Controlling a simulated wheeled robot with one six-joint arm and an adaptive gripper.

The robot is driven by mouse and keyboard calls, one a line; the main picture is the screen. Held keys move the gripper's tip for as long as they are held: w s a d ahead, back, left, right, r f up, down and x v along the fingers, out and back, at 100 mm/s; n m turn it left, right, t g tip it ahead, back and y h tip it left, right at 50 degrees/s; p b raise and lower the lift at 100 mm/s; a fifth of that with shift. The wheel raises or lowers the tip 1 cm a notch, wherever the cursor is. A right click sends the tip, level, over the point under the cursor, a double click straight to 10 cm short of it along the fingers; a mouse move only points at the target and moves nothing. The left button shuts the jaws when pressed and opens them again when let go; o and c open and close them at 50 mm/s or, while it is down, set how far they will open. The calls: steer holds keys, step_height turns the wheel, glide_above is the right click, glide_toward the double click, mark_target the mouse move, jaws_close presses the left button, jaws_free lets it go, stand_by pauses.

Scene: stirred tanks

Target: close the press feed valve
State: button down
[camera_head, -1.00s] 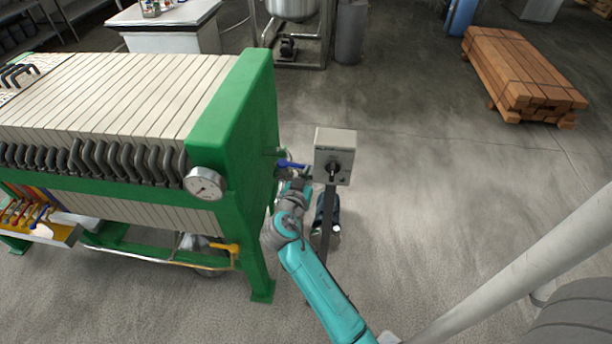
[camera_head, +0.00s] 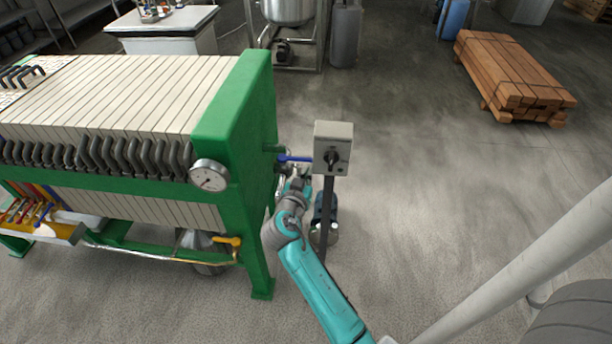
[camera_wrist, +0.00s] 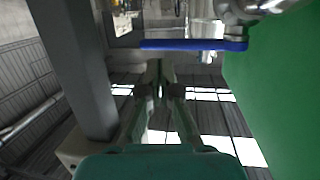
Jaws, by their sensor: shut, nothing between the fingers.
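The press feed valve has a blue lever (camera_head: 296,158) beside the right end of the green filter press (camera_head: 235,120). The lever points right, toward a grey control box. In the wrist view the blue lever (camera_wrist: 195,45) lies across the upper middle, joined to a metal fitting at its right end. My gripper (camera_wrist: 158,68) is shut and empty, its fingertips just below the lever in that picture; I cannot tell whether they touch it. In the head view my gripper (camera_head: 300,178) is small and partly hidden, just below the lever.
The grey control box (camera_head: 333,147) on a post stands close to the right of my gripper. A yellow-handled valve (camera_head: 228,241) and a pressure gauge (camera_head: 209,175) are on the press. A stack of timber (camera_head: 515,80) lies far right. The floor between is clear.

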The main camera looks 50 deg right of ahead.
steer(key=s+v, duration=0.1)
steer(key=v, duration=0.8)
steer(key=shift+s+d, duration=0.15)
steer(key=shift+d, duration=0.05)
steer(key=s+a+f+n+t+y, duration=0.4)
steer(key=s+a+f+n+y, duration=0.7)
steer(key=s, duration=0.5)
steer(key=s+a+r+t+y, duration=0.1)
steer(key=s+a+r, duration=0.1)
steer(key=s, duration=0.4)
steer(key=s+a+r+t+y, duration=0.1)
steer(key=s+a+r, duration=0.2)
steer(key=s+r, duration=0.2)
steer(key=s+a+r+n+t, duration=0.1)
steer(key=s+a+r, duration=0.1)
steer(key=s, duration=0.5)
steer(key=shift+a+r+y, duration=0.25)
steer(key=shift+r+y, duration=0.15)
steer(key=shift+r, duration=0.45)
